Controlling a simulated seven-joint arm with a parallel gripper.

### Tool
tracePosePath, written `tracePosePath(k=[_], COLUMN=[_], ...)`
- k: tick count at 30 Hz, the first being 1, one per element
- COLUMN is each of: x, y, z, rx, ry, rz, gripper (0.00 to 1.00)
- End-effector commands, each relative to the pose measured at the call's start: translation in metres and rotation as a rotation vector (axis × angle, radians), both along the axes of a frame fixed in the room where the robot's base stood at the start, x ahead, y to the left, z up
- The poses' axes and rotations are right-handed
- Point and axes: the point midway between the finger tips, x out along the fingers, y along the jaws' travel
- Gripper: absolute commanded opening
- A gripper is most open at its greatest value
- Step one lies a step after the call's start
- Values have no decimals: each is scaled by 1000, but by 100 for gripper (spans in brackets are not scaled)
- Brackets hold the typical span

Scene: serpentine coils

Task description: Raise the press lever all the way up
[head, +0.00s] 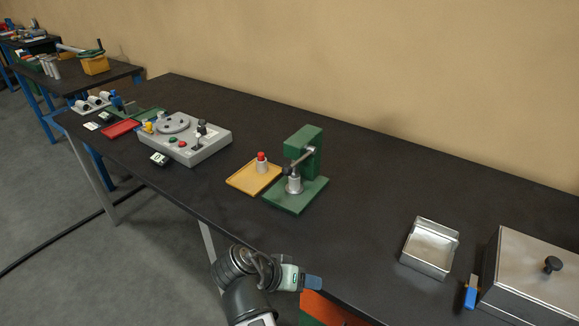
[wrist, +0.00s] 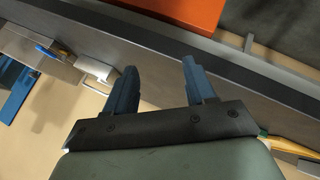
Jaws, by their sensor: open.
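The green press (head: 313,160) stands upright on its green base plate (head: 305,203) near the middle of the table. Its metal lever (head: 301,159) slopes down from the press head toward the front left and ends in a dark knob (head: 287,170). A metal cylinder (head: 294,184) stands on the base below the lever. My gripper (head: 315,283) is at the table's front edge, in front of the press and well apart from it. In the wrist view my gripper (wrist: 158,85) shows two blue fingers spread apart with nothing between them.
A yellow tray (head: 240,180) with a red-topped piece (head: 262,162) is just left of the press. A grey control box (head: 205,147) stands farther left. A metal tray (head: 411,255) and a lidded metal box (head: 515,290) are at right. The table between press and metal tray is clear.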

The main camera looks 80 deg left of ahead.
Motion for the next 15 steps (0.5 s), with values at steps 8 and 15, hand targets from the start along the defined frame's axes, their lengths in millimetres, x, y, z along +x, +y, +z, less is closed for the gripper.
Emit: tracePosePath(k=[8, 15], x=[7, -32], y=[53, 116], z=[56, 113], rx=[371, 726], ry=[-220, -345], rz=[28, 234], gripper=[55, 55])
